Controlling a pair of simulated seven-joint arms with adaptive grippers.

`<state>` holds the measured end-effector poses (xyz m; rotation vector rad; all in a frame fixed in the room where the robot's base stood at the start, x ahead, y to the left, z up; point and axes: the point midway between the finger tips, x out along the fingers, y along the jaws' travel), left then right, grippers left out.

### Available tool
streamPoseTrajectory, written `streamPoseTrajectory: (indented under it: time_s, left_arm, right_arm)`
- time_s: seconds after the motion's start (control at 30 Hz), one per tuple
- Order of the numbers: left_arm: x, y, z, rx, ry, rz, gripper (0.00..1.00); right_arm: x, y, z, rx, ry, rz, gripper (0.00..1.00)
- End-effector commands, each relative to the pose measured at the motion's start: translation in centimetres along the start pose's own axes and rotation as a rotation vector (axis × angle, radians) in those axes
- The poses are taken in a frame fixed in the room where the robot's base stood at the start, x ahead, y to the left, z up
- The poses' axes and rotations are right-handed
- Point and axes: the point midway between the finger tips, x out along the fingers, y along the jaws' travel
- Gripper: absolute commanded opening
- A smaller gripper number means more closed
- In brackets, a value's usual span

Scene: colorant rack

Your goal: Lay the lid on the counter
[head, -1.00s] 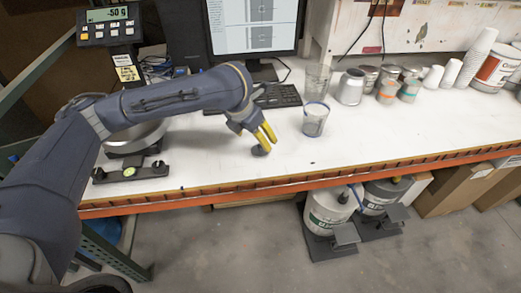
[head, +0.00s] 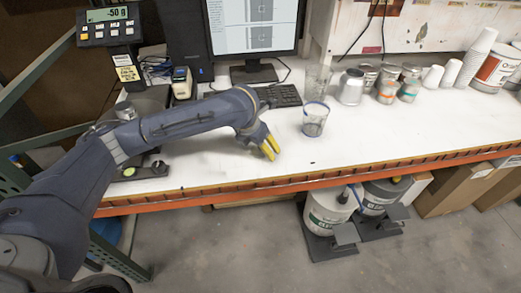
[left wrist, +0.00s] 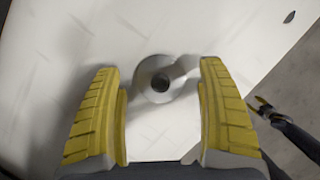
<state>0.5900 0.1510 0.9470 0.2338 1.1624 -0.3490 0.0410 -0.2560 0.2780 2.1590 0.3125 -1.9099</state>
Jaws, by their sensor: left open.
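My left gripper (head: 268,148) has its yellow fingers over the front of the white counter (head: 350,140). In the left wrist view the fingers (left wrist: 160,115) are spread wide apart. A round grey lid (left wrist: 149,88) with a dark centre shows between them, looking flat on the counter with a shadow beside it. It is slightly blurred, and I cannot tell the exact gap to the fingers. I cannot make out the lid in the head view. A small yellow-tipped gripper, my right one (left wrist: 264,108), shows beyond the counter edge; its opening is too small to judge.
A clear cup with a blue rim (head: 313,120) stands right of the left gripper. Metal cans (head: 351,88), white paper cups (head: 452,72) and a keyboard (head: 278,96) stand farther back. The counter's front edge (head: 300,181) is close. The counter right of the cup is clear.

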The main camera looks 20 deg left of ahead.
Motion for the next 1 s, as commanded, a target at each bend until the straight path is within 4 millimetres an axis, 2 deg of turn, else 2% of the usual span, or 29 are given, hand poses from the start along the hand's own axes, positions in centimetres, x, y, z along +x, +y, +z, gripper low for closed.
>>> streamPoseTrajectory:
  time_s: [0.27, 0.9, 1.0]
  left_arm:
    - [0.07, -0.01, 0.02, 0.0, 0.0, 0.0, 0.73]
    - [0.13, -0.01, -0.06, 0.0, 0.002, 0.0, 0.0]
    - [0.15, -0.01, -0.07, 0.0, 0.002, 0.0, 0.0]
  right_arm:
    - [0.0, 0.01, -0.02, 0.0, 0.0, 0.0, 0.44]
    - [0.01, 0.05, -0.07, 0.0, 0.001, 0.001, 0.44]
    - [0.01, 0.05, -0.09, 0.0, 0.001, 0.001, 0.44]
